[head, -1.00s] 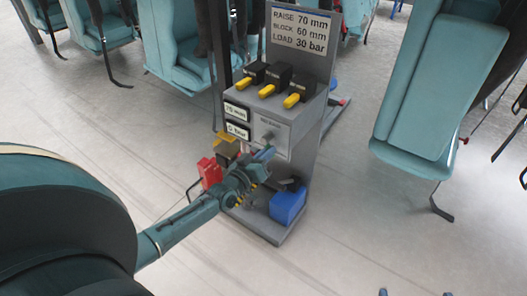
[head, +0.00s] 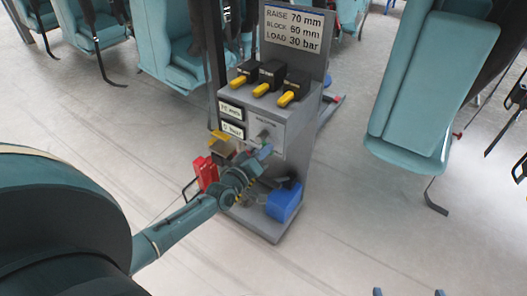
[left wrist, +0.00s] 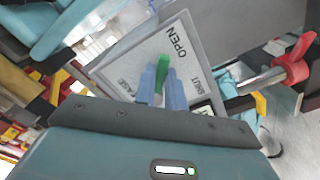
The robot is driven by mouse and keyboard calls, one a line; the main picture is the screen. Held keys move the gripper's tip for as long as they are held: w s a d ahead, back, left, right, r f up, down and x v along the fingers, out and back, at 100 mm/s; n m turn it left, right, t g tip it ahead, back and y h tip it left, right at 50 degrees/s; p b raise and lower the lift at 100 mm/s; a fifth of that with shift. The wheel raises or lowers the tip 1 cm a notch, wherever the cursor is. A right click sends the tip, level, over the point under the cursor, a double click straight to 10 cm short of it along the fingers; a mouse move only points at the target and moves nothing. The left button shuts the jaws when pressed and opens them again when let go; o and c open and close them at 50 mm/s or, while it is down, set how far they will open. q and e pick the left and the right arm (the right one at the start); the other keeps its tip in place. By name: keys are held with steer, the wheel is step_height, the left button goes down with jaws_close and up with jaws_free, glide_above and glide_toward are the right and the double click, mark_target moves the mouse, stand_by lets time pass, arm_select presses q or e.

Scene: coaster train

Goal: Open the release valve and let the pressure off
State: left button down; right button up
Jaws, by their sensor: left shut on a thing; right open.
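The release valve's green handle (left wrist: 163,68) shows between my left gripper's blue fingers in the left wrist view. It sits on a pale panel (left wrist: 130,62) marked OPEN and SHUT, with a partly covered word ending in EASE. My left gripper (left wrist: 163,88) is shut on the handle. In the head view my left gripper (head: 262,152) is at the front of the grey stand (head: 292,160), just below a small grey knob (head: 264,134); the green handle cannot be made out there. My right gripper (head: 408,292) is open and empty, only its fingertips showing at the bottom edge.
Three black blocks with yellow levers (head: 262,88) top the stand under a sign (head: 292,28). Two small displays (head: 231,120) are blurred. A red part (head: 205,174) and a blue box (head: 284,203) are low down. Teal seats (head: 410,95) stand around; floor at front right is clear.

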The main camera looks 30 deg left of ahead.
arm_select(q)
steer(key=c, duration=1.5)
jaws_free()
steer(key=shift+o, duration=0.2)
steer(key=s+a+p, duration=0.1)
steer(key=s+p, duration=0.2)
steer(key=s, duration=1)
arm_select(e)
steer(key=r, duration=0.2)
steer(key=s+d+m, duration=0.1)
steer(key=shift+r, duration=0.4)
arm_select(q)
steer(key=shift+s, duration=0.1)
arm_select(e)
steer(key=shift+w+r, duration=0.1)
